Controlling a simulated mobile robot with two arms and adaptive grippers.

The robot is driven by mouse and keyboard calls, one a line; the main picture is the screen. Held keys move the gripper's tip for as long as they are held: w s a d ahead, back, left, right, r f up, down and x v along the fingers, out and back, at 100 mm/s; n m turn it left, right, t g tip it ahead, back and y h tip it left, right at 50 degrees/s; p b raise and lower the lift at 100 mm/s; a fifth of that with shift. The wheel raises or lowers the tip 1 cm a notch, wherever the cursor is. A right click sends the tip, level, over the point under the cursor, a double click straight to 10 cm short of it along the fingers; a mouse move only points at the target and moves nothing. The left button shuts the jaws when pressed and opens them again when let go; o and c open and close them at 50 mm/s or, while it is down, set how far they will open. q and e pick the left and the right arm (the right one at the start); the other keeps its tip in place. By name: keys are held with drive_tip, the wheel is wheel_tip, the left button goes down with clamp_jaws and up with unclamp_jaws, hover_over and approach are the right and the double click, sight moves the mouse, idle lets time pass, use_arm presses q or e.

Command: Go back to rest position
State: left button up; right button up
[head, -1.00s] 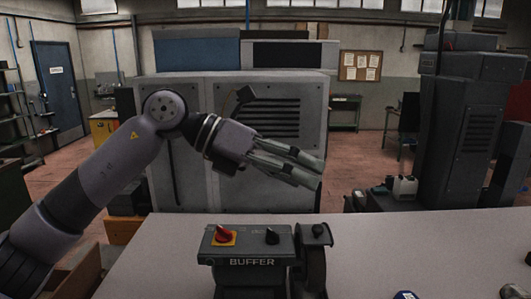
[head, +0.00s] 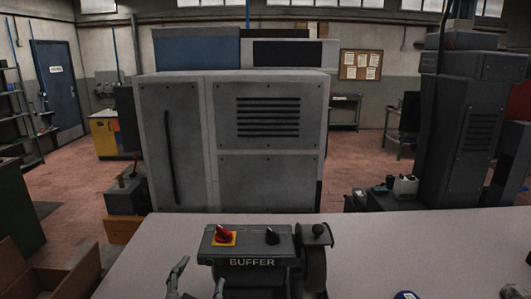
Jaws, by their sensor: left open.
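My left gripper (head: 197,284) shows only as two fingertips at the bottom edge, just left of the buffer's front. The fingertips are well apart with nothing visible between them. The rest of my left arm is out of view.
A large grey cabinet (head: 172,100) stands behind the table. A tall dark machine (head: 460,140) stands at the right. An open cardboard box (head: 60,275) is at the lower left. The table's right side is mostly clear.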

use_arm(q)
drive_tip(key=s+a+f+n+g+y, duration=0.1)
drive_tip(key=s+a+f+n+g, duration=0.15)
drive_tip(key=s+f, duration=0.4)
drive_tip(key=s+a+f+n+g+y, duration=0.1)
drive_tip(key=s+a+f+g, duration=0.1)
drive_tip(key=s+f+g, duration=0.35)
drive_tip(key=s+a+f+g, duration=0.1)
drive_tip(key=s+f+g, duration=0.2)
drive_tip(key=s+f, duration=0.35)
drive_tip(key=s+a+f+g, duration=0.1)
drive_tip(key=s+f+g, duration=0.15)
drive_tip(key=s, duration=0.75)
wheel_tip(320, 180, down, 38)
drive_tip(key=s+g+b, duration=0.1)
drive_tip(key=s+b, duration=0.1)
drive_tip(key=b, duration=1)
drive_tip(key=s+a+f+b, duration=0.1)
drive_tip(key=s+f+b, duration=0.4)
drive_tip(key=f, duration=0.8)
drive_tip(key=s+a+f+g+b, duration=0.1)
drive_tip(key=s+f+b, duration=0.4)
drive_tip(key=s+f, duration=0.6)
wheel_tip(320, 180, down, 3)
drive_tip(key=shift+s+a+f, duration=0.2)
drive_tip(key=shift+s+a, duration=0.15)
drive_tip(key=shift+s, duration=0.05)
drive_tip(key=shift+n, duration=0.25)
